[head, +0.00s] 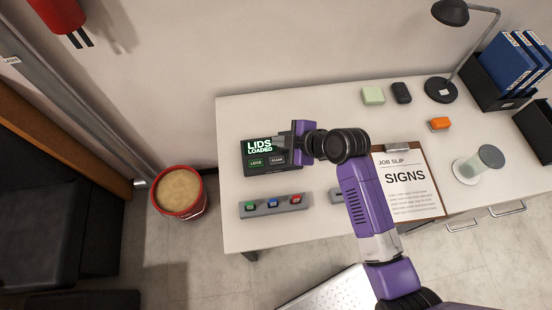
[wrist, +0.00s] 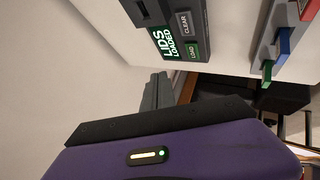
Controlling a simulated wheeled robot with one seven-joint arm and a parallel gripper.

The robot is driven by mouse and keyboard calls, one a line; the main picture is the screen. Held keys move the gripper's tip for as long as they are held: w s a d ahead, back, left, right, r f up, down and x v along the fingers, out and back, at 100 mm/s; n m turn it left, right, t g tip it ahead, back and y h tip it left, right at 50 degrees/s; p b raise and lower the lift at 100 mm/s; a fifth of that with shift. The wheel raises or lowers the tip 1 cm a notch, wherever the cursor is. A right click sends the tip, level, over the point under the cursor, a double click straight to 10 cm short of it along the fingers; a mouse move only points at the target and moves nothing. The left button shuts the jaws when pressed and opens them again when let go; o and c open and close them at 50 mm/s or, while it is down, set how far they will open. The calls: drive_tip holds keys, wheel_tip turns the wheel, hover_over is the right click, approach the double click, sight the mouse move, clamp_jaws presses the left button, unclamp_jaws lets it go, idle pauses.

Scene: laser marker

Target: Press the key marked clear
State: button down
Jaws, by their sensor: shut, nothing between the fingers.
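A dark panel (head: 262,146) with a lit display reading "LIDS LOADED" sits at the left of the desk. Below the display are a green-lit LOAD key (head: 256,163) and a grey key (head: 277,160). In the wrist view the grey key reads CLEAR (wrist: 184,23), beside the LOAD key (wrist: 192,51). My gripper (head: 286,141) is over the panel's right side, covering part of it in the head view. In the wrist view its grey fingers (wrist: 156,90) are shut and empty, with the keys beyond the fingertips. I see no contact with the CLEAR key.
A grey strip (head: 273,205) with green, blue and red buttons lies in front of the panel. A clipboard (head: 408,185) reading "SIGNS" and a lidded jar (head: 478,164) are to the right. A red bucket (head: 180,194) stands on the floor left of the desk (head: 320,105).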

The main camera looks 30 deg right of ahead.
sight(279, 162)
wheel_tip(279, 162, down, 9)
drive_tip(key=b, duration=0.7)
drive_tip(key=shift+r, duration=0.1)
idle(1.9)
drive_tip(key=shift+f+b, duration=0.4)
drive_tip(key=shift+f+b, duration=0.35)
drive_tip(key=shift+f, duration=0.05)
idle(0.5)
drive_tip(key=shift+r, duration=0.1)
drive_tip(key=shift+r+p, duration=0.7)
drive_tip(key=shift+r, duration=0.05)
